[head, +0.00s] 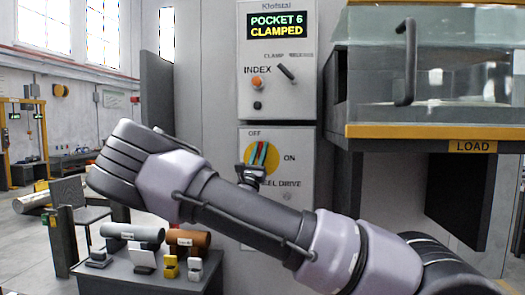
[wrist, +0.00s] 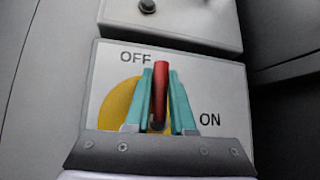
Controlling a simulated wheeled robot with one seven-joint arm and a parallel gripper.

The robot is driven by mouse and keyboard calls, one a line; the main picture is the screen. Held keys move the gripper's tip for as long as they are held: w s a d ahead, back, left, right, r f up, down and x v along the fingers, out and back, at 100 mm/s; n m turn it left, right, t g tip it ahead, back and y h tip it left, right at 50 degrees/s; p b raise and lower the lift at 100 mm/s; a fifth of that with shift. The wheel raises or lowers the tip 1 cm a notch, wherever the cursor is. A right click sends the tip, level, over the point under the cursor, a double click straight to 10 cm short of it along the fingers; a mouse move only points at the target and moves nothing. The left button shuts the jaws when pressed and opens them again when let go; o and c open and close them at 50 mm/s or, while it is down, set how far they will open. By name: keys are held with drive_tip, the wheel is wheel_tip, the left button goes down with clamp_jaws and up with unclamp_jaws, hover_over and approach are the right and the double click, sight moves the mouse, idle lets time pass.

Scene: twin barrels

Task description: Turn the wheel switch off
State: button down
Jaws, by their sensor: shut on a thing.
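The wheel switch is a red handle (wrist: 161,82) on a yellow round plate (wrist: 116,108), on a grey panel marked OFF, ON and, partly hidden, "EEL DRIVE". The plate also shows in the head view (head: 250,153). The handle points up in the wrist view, its tip just right of OFF and left of and above ON. My gripper (wrist: 162,98) has its teal fingers on both sides of the handle and is shut on it. In the head view my gripper (head: 263,154) is at the panel, and my arm hides the panel's lower part.
Above is a control box (head: 279,60) reading "POCKET 6 CLAMPED", with an orange INDEX button and a black selector. A glass-fronted cabinet (head: 440,75) with a handle and yellow LOAD edge juts out at right. A low table (head: 150,278) with cylinders stands at lower left.

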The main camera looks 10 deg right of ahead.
drive_tip(key=shift+a+n+t+y, duration=0.15)
drive_tip(key=shift+n+t+y, duration=0.15)
drive_tip(key=shift+n+y, duration=0.4)
drive_tip(key=shift+f, duration=0.1)
drive_tip(key=c, duration=0.8)
unclamp_jaws()
drive_tip(key=shift+o, duration=0.2)
drive_tip(key=v, duration=1)
drive_tip(key=shift+s+f, duration=0.15)
drive_tip(key=shift+f, duration=0.15)
drive_tip(key=shift+a, duration=0.15)
